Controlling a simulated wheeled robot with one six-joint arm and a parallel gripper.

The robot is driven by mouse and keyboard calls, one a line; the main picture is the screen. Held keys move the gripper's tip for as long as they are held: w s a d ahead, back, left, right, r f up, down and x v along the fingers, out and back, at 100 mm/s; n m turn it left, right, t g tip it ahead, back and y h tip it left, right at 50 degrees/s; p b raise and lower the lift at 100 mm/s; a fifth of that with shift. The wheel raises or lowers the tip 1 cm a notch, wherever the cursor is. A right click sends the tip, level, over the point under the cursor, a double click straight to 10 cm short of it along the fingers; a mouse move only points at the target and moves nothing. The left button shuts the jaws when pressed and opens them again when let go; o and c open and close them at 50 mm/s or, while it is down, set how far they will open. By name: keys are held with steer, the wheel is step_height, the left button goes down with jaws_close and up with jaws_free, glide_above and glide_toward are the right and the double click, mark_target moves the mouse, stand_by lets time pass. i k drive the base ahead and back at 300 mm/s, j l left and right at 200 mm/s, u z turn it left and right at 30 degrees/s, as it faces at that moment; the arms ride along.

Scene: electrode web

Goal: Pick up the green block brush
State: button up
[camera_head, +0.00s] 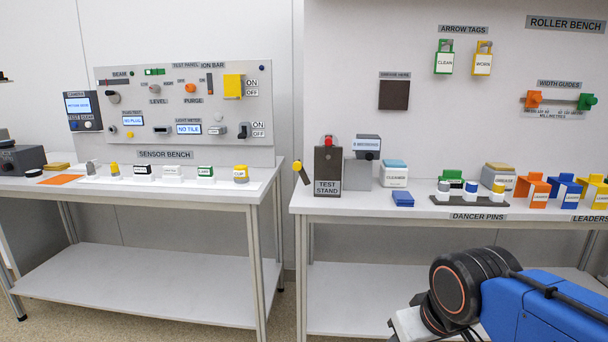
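A small dark-green block (451,178) with a pale label stands on the roller bench, behind the dancer pins; its label is too small to read. Another small block with a green top and white front (206,174) stands in the row on the sensor bench. I cannot tell for certain which of them is the green block brush. My blue arm with its black joint shows at the lower right, in front of the roller bench. My gripper is not in view, so its state and what it may hold are hidden.
Dancer pins on a dark tray (468,200), a cleaner box (394,174), a blue block (403,199) and a grease box (498,177) crowd round the dark-green block. Orange, blue and yellow leaders stand to the right. A gap separates the two benches.

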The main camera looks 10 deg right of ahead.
mark_target(453, 177)
steer(key=z, duration=1.3)
